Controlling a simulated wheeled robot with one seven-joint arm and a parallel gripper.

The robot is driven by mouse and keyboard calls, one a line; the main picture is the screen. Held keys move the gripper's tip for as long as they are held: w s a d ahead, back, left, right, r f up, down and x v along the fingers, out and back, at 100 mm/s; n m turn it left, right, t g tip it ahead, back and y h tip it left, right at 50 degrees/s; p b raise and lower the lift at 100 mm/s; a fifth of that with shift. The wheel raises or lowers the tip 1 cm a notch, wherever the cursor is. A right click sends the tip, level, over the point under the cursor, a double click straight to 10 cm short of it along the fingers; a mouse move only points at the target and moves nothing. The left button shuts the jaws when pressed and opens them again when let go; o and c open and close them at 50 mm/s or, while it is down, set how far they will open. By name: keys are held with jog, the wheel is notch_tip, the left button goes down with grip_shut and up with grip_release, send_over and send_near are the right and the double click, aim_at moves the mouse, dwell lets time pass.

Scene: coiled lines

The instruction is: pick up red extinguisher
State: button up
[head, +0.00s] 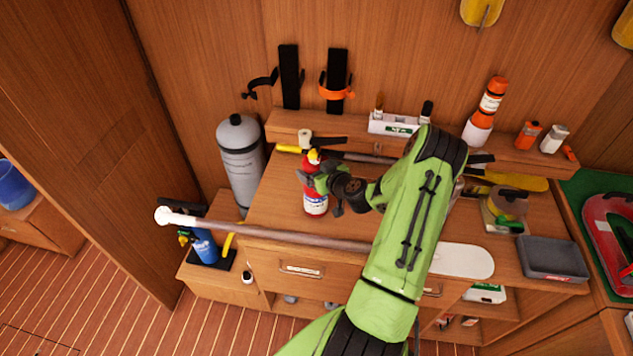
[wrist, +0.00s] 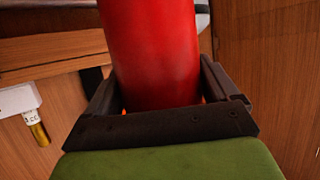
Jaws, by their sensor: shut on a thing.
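The red extinguisher (head: 315,204) has a white label low on its body and a black and yellow top. In the head view it stands upright at the left part of the wooden cabinet top (head: 276,205). My gripper (head: 322,183) is around its upper body from the right, shut on it. In the wrist view the red cylinder (wrist: 153,50) fills the space between the two dark fingers. Whether its base touches the cabinet top I cannot tell.
A grey cylinder (head: 240,160) stands left of the cabinet. A long pole (head: 280,236) runs along the cabinet's front. A grey tray (head: 553,259) and a clear container (head: 503,212) sit at the right. A shelf behind holds an orange and white bottle (head: 485,115).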

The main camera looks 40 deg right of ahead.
jog(key=shift+w+r, duration=0.1)
jog(key=shift+r, duration=0.15)
